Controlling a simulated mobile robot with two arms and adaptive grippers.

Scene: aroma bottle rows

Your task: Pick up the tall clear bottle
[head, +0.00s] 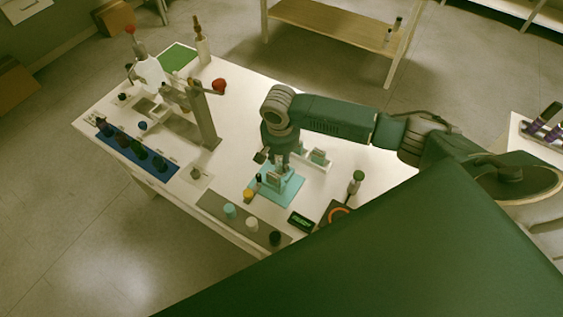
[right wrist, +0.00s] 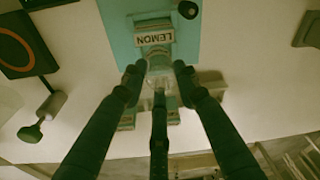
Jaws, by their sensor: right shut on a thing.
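The clear bottle (right wrist: 160,62) shows in the right wrist view between my fingertips, behind a small standing card (right wrist: 154,38) that reads LEMON. My right gripper (right wrist: 158,74) is shut on it, with fingers on both sides and one in the middle. The fingers hide part of the bottle, so its full height cannot be told. In the head view my right gripper (head: 276,162) points down over the back part of a teal mat (head: 290,188) on the white table. The bottle is hard to make out there. My left gripper is not in view.
A blue rack (head: 112,148) with several dark bottles lies at the left. A grey strip (head: 213,204) with several jars runs along the front edge. A post stand (head: 203,120) rises at back left.

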